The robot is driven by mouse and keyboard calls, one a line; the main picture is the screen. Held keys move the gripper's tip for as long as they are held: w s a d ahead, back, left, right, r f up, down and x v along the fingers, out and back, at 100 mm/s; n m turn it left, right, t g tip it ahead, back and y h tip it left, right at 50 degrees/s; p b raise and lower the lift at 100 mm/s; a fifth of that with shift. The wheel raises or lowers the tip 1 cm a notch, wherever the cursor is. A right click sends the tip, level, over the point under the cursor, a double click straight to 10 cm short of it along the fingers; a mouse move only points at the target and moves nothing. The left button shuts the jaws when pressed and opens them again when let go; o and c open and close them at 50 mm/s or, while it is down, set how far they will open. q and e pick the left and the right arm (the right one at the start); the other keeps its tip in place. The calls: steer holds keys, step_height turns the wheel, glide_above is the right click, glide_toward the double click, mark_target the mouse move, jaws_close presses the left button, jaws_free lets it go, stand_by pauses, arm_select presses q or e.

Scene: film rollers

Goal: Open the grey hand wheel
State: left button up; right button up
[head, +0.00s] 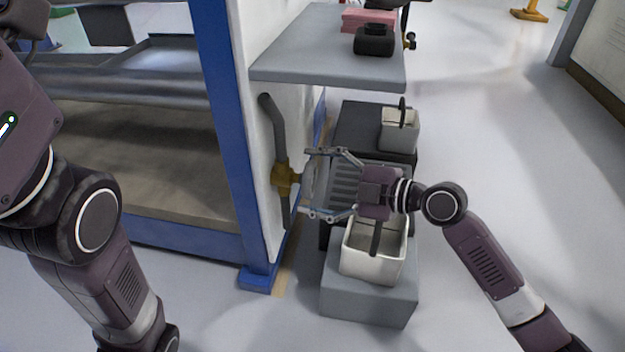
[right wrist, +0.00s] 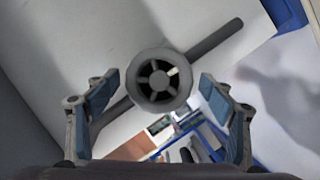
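The grey hand wheel (right wrist: 158,79) is a spoked round wheel, seen face-on in the right wrist view. In the head view the wheel (head: 312,178) shows nearly edge-on beside a brass valve body (head: 285,178) on a grey pipe (head: 278,122). My right gripper (head: 308,182) is open, with one finger on each side of the wheel. In the right wrist view its fingers (right wrist: 158,84) stand apart with visible gaps to the wheel's rim. I cannot tell how far the fingertips reach past the rim. My left arm shows at the left, but its gripper is out of view.
A blue post (head: 222,110) and white panel stand beside the pipe. A grey shelf (head: 330,68) juts out above, with a black object (head: 374,42) on it. A white bin (head: 370,272) on a grey block stands below my right gripper. Floor (head: 480,140) is open at the right.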

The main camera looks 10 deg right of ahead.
steer(key=shift+s+d, duration=0.15)
steer(key=shift+d, duration=0.1)
steer(key=v, duration=1.1)
steer(key=shift+d, duration=0.15)
steer(key=shift+s+d, duration=0.1)
steer(key=shift+s, duration=0.1)
